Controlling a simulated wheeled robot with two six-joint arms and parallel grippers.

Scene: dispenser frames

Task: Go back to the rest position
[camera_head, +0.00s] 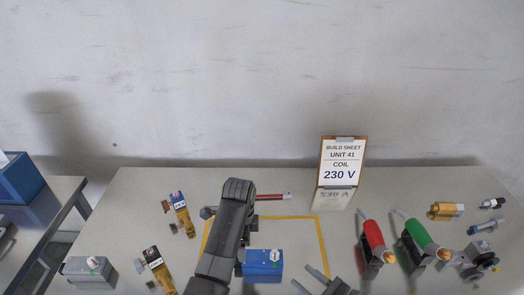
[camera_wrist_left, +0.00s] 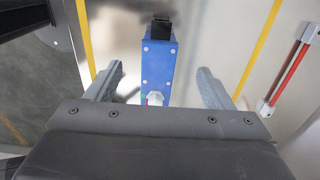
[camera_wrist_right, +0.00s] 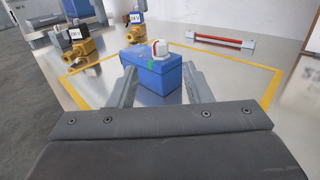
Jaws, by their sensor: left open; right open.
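A blue box (camera_head: 263,268) with a white and red fitting on top sits inside the yellow taped square (camera_head: 322,245) on the table. My right gripper (camera_head: 310,279) is open and empty at the front, right of the box; in the right wrist view the box (camera_wrist_right: 152,78) shows beyond and between its fingers (camera_wrist_right: 160,88). My left arm reaches over the square and hides part of it in the head view. In the left wrist view my left gripper (camera_wrist_left: 158,88) is open, with the box (camera_wrist_left: 158,62) below and between its fingers, apparently not gripped.
A red rod (camera_head: 272,197) lies at the square's back edge. Two brass valves (camera_head: 182,220) (camera_head: 160,270) and a grey box (camera_head: 90,270) are at left. A red tool (camera_head: 374,240), a green tool (camera_head: 420,236) and brass fittings (camera_head: 445,211) are at right. A build sheet (camera_head: 342,162) stands behind.

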